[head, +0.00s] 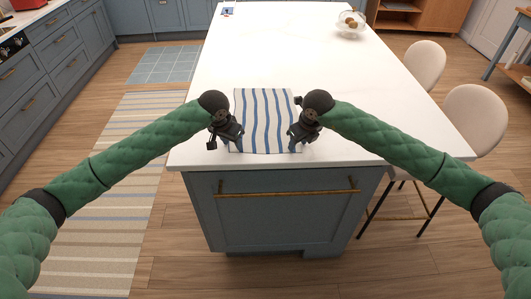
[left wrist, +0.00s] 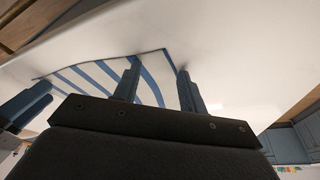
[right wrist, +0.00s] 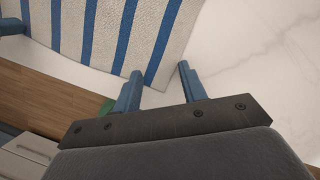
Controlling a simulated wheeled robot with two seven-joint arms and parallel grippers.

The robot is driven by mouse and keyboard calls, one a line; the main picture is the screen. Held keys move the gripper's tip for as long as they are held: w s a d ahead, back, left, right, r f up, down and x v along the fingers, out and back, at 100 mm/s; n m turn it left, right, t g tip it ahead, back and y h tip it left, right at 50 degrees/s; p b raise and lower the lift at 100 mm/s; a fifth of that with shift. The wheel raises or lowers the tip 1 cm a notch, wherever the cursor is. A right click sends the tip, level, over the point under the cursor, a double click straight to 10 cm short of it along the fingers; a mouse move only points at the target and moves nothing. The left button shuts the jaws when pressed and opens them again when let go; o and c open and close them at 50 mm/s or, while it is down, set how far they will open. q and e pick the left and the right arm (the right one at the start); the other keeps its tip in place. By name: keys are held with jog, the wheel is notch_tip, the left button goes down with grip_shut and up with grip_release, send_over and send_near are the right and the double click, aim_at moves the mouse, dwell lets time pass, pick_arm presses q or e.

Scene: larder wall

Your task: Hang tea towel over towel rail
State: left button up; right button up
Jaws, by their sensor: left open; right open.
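The tea towel (head: 265,115), white with blue stripes, lies spread flat on the white island top near its front edge. It also shows in the left wrist view (left wrist: 85,78) and the right wrist view (right wrist: 105,30). My left gripper (head: 227,143) is open at the towel's near left corner; the towel's edge shows between its fingers (left wrist: 157,82). My right gripper (head: 297,140) is open at the near right corner, with the towel's edge close to its fingers (right wrist: 160,82). I cannot tell contact. The brass towel rail (head: 285,192) runs bare across the island's blue front.
Pale stools (head: 472,115) stand along the right side. A striped rug (head: 105,190) lies on the floor to the left.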

pick_arm(q)
jog(key=shift+c, duration=0.2)
pick_arm(e)
jog(key=shift+c, duration=0.2)
pick_arm(q)
jog(key=shift+f, duration=0.1)
grip_shut()
pick_arm(e)
jog(key=shift+f, duration=0.1)
grip_shut()
jog(key=shift+d, duration=0.1)
